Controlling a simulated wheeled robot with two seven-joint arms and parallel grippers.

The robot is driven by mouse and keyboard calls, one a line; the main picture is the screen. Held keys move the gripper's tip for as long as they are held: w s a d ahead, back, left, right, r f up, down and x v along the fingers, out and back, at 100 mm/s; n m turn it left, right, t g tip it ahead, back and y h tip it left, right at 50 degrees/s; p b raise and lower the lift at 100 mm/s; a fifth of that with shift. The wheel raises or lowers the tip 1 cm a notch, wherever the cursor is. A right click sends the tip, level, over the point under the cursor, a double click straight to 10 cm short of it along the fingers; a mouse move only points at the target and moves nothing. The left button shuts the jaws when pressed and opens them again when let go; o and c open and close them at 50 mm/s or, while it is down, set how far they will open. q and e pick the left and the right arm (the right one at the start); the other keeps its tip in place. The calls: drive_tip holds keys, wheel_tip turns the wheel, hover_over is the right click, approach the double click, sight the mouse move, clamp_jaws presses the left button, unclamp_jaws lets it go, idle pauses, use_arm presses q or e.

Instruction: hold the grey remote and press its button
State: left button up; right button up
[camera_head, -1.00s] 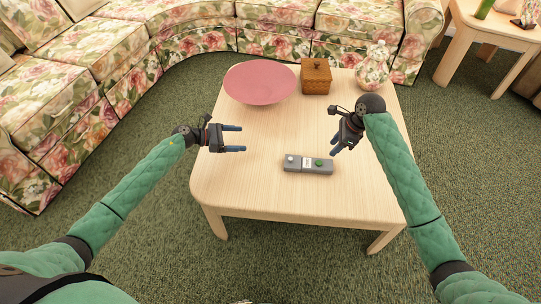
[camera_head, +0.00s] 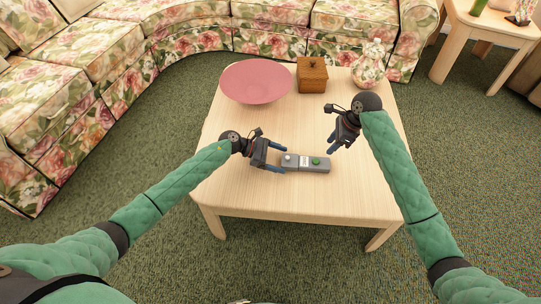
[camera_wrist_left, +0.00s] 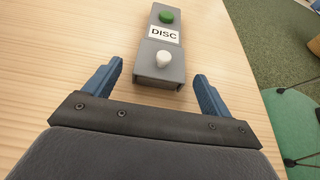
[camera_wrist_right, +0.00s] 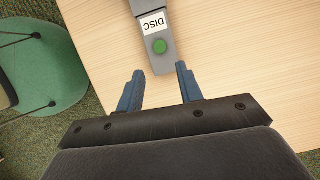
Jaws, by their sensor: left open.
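The grey remote (camera_head: 305,163) lies flat on the table, with a white knob (camera_wrist_left: 163,58), a DISC label (camera_wrist_left: 164,35) and a green button (camera_head: 316,161). My left gripper (camera_head: 284,160) is open at the remote's left end. In the left wrist view, the white-knob end sits between its fingertips (camera_wrist_left: 158,66), with a gap on each side. My right gripper (camera_head: 332,143) is open and empty, above and to the right of the remote. In the right wrist view, the remote's green-button end (camera_wrist_right: 160,46) is just beyond its fingertips (camera_wrist_right: 160,68).
The table front is clear. A floral sofa (camera_head: 170,35) curves behind.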

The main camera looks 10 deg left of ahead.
sight(287, 160)
use_arm(q)
drive_tip(key=shift+x, duration=1.65)
drive_tip(key=shift+c, duration=0.4)
drive_tip(key=c, duration=1.1)
use_arm(e)
clamp_jaws()
